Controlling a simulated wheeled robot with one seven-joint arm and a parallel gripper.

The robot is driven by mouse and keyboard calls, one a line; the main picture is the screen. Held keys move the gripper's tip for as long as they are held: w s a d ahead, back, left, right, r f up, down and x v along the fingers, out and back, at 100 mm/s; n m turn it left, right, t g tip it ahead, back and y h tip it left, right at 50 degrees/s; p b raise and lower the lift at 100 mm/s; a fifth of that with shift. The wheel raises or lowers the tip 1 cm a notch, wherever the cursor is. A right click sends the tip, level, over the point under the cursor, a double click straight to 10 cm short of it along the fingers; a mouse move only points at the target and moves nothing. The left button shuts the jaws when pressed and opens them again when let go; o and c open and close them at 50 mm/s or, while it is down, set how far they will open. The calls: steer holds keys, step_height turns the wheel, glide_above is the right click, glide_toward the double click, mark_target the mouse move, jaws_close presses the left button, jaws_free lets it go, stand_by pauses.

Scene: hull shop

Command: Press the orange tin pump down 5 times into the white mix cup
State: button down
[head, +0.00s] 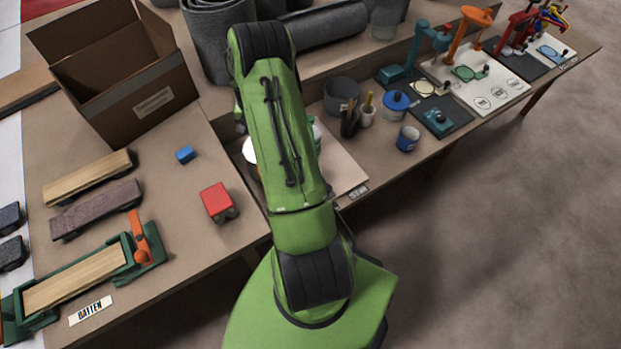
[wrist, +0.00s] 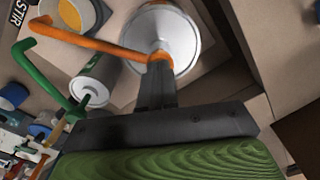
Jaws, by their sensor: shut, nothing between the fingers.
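In the wrist view, the orange tin pump (wrist: 105,46) stands on a pale round tin (wrist: 178,22). Its orange spout runs left and bends near the white mix cup (wrist: 96,14), cut off by the top edge. Yellow-orange material shows inside the cup. My gripper (wrist: 158,66) is shut and empty, its fingertips at the pump's head; I cannot tell whether they touch it. A green pump (wrist: 45,75) on a grey tin (wrist: 92,90) stands beside the orange one. In the head view my arm hides most of the tins and the cup.
A cardboard box (head: 150,95) stands at the left. A red block (head: 218,201) and a blue block (head: 185,154) lie nearby. A batten holder (head: 45,318) is at front left.

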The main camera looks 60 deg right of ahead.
steer(key=shift+r+p, duration=0.95)
steer(key=shift+r, duration=0.45)
step_height(320, 180, up, 6)
steer(key=p, duration=0.4)
